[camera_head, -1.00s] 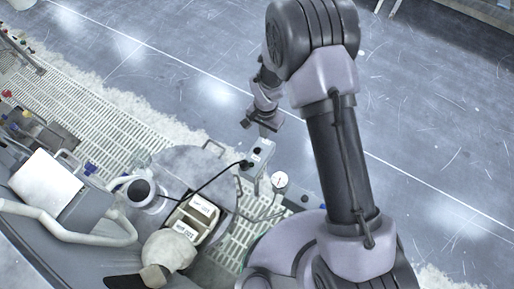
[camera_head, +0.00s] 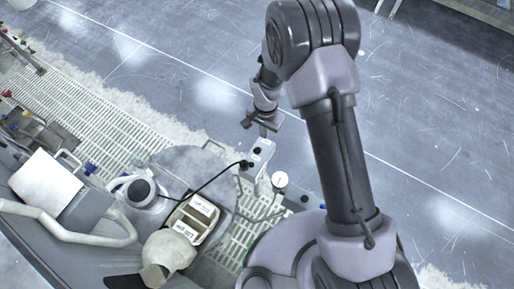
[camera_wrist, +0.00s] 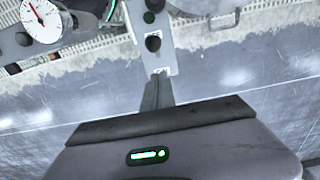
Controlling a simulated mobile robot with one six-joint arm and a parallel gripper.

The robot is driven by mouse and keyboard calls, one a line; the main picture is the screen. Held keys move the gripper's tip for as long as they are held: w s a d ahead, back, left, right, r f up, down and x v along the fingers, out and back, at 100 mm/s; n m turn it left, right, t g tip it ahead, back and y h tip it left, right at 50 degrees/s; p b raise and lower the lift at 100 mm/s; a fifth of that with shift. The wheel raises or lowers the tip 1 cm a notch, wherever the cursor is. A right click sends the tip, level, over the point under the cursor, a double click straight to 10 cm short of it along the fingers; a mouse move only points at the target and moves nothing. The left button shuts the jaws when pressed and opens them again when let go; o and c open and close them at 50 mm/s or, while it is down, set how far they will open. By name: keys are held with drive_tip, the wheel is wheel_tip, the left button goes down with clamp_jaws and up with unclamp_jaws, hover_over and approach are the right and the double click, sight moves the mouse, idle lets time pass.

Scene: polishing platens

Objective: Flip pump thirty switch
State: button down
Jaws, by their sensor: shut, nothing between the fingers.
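A narrow light grey control box (camera_head: 259,158) with dark round knobs stands just below my gripper (camera_head: 264,132) in the head view. In the wrist view the box (camera_wrist: 165,58) runs down from the top middle. One black knob (camera_wrist: 153,43) sits on it, and another (camera_wrist: 149,17) with a green ring lies above. My gripper (camera_wrist: 160,76) is shut and empty, its tips at the lower end of the box. I cannot tell whether they touch it. No pump thirty label is readable, so I cannot tell which control is that switch.
A round white gauge (camera_head: 280,180) stands right of the box. A beige box with white labels (camera_head: 195,216) and a black cable lie to its lower left. White slotted grating (camera_head: 105,128) runs along the left. Open grey floor (camera_head: 430,120) lies beyond.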

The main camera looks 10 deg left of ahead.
drive_tip(key=shift+f+b, duration=2.1)
drive_tip(key=shift+f, duration=0.4)
idle(1.0)
wheel_tip(320, 180, up, 7)
drive_tip(key=p, duration=0.4)
idle(0.4)
